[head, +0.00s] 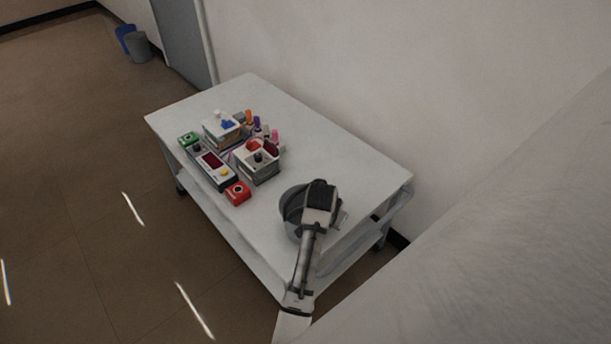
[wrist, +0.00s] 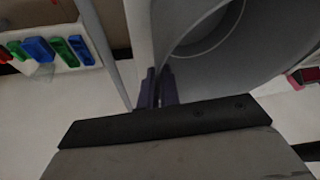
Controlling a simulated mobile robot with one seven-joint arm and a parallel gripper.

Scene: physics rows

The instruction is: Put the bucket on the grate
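A grey round bucket (head: 291,204) is at the near right part of the white table, partly hidden under my gripper (head: 318,196). In the wrist view the bucket (wrist: 245,55) fills the upper right, with its curved wall and hollow inside showing. The two dark fingers of my gripper (wrist: 158,88) are close together with the bucket's wall edge between them. I cannot tell whether the bucket rests on the table or is slightly raised. I cannot make out a grate in either view.
The white table (head: 300,130) carries a cluster of boxes, bottles and a control box (head: 210,165) with green and red button units at its left. The back right of the tabletop is clear. A wall runs behind. Blue and grey bins (head: 138,47) stand on the floor far left.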

